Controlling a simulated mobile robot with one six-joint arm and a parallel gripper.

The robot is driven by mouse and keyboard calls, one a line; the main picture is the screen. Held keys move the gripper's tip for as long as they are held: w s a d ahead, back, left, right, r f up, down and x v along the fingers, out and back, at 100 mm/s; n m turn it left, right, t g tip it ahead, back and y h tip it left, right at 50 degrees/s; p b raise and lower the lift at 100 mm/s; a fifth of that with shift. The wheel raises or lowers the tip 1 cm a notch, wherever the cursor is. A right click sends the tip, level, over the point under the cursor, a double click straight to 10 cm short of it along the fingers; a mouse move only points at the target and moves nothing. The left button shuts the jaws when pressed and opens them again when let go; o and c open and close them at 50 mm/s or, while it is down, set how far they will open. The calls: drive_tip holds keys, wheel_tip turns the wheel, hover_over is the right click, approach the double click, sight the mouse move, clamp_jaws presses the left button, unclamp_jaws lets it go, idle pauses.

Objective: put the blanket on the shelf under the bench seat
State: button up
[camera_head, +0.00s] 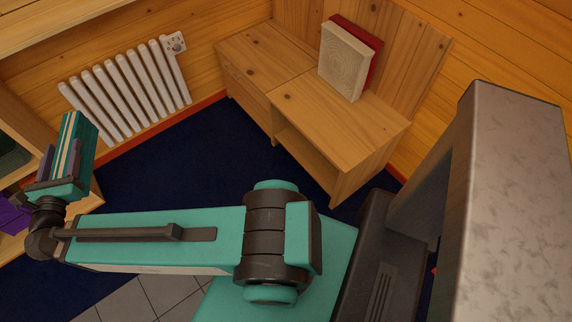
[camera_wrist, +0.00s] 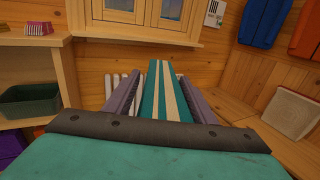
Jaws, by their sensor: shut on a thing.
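The blanket (camera_head: 74,142) is a folded teal bundle with cream stripes, held upright at the left of the head view. My gripper (camera_head: 66,160) is shut on it, with a grey-purple finger on each side. The blanket also shows in the wrist view (camera_wrist: 152,98), between the two fingers. The wooden bench (camera_head: 375,120) stands against the far wall, right of my gripper and well apart from it. The shelf under the bench seat (camera_head: 300,150) is an open compartment below the right part of the seat. Its inside is mostly hidden.
A cream cushion (camera_head: 343,62) and a red one (camera_head: 362,42) lean on the bench seat. A white radiator (camera_head: 125,90) hangs on the wall. A shelf unit at the left holds a dark green bin (camera_wrist: 30,104) and purple items. Dark blue carpet (camera_head: 190,165) lies clear before the bench.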

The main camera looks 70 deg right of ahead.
drive_tip(key=s+d+f+m+g+h+b, duration=0.1)
drive_tip(key=s+d+f+m+g+b, duration=0.15)
drive_tip(key=s+d+f+b, duration=0.65)
drive_tip(key=s+d+f+m+g+h+b, duration=0.15)
drive_tip(key=d+f+g+b, duration=0.25)
drive_tip(key=d+f, duration=1.1)
drive_tip(key=s+d+f+m+g+h+b, duration=0.1)
drive_tip(key=s+d+f+m+g+b, duration=0.35)
drive_tip(key=d+f, duration=0.75)
drive_tip(key=s+d+f+m+g+b, duration=0.1)
drive_tip(key=s+d+f+g+b, duration=0.1)
drive_tip(key=s+d+f+b, duration=0.4)
drive_tip(key=s+d+f+m+g+y+b, duration=0.1)
drive_tip(key=s+d+f+b, duration=0.5)
drive_tip(key=s+f, duration=0.7)
drive_tip(key=s+d+f+m+g+y+b, duration=0.1)
drive_tip(key=s+d+f+g+b, duration=0.4)
drive_tip(key=s+f, duration=0.5)
drive_tip(key=s+d+m+b, duration=0.1)
drive_tip(key=s+d+b, duration=0.1)
drive_tip(key=s, duration=0.4)
drive_tip(key=shift+d+f, duration=0.25)
drive_tip(key=shift+f, duration=0.1)
drive_tip(key=shift+m, duration=0.25)
drive_tip(key=s+f+b+x, duration=0.1)
drive_tip(key=b+x, duration=0.3)
drive_tip(key=x, duration=1.2)
drive_tip(key=shift+s+a+f+b, duration=0.2)
drive_tip(key=shift+a+f+b, duration=0.1)
drive_tip(key=shift+a+f, duration=0.1)
